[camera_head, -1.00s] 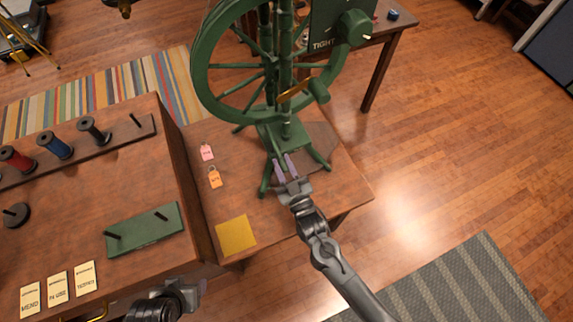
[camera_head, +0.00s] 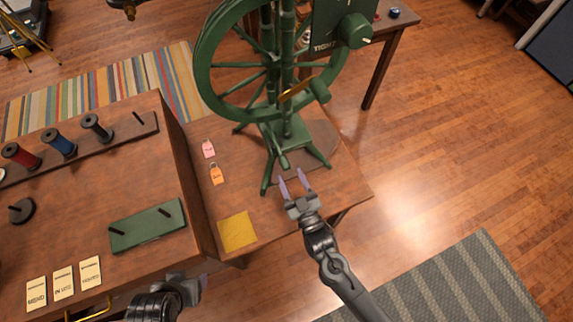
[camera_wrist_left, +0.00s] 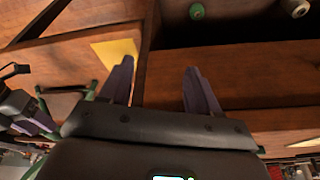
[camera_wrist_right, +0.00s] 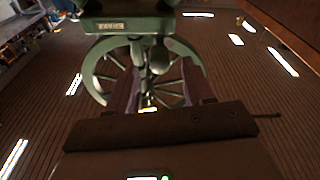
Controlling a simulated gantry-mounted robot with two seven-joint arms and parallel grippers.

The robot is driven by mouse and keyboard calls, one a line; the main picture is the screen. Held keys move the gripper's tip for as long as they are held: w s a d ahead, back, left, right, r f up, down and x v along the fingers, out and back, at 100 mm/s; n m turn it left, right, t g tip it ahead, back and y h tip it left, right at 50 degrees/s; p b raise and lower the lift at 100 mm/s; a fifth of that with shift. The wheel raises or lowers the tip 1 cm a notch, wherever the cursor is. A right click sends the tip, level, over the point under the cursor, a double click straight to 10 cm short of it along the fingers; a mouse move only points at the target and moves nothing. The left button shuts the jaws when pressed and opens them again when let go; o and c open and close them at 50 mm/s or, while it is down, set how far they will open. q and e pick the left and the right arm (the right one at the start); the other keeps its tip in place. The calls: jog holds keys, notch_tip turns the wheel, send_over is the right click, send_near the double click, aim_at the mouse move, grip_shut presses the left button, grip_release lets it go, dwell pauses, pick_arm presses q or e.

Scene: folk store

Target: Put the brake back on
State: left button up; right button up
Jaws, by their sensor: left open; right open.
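The green spinning wheel (camera_head: 222,105) stands on the small wooden table. A short green lever with a rounded end (camera_head: 283,160) sticks out from the front of its base. In the right wrist view, a "BRAKE" label (camera_wrist_right: 107,26) is on the green base, beside the lever (camera_wrist_right: 158,58). My right gripper (camera_head: 293,178) is open and empty just in front of the lever, apart from it in the head view. My left gripper (camera_head: 204,281) is open and empty at the front edge of the wooden counter, far from the wheel.
A pink tag (camera_head: 208,149), an orange tag (camera_head: 216,174) and a yellow sheet (camera_head: 237,231) lie left of the wheel. The counter holds spools (camera_head: 60,142), a green peg board (camera_head: 147,227) and cards (camera_head: 63,282). A "TIGHT" dial (camera_head: 354,31) sits behind the wheel.

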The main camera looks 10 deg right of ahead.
jog(key=v, duration=0.5)
jog(key=shift+s+p, duration=0.2)
jog(key=shift+p, duration=0.15)
dwell(0.4)
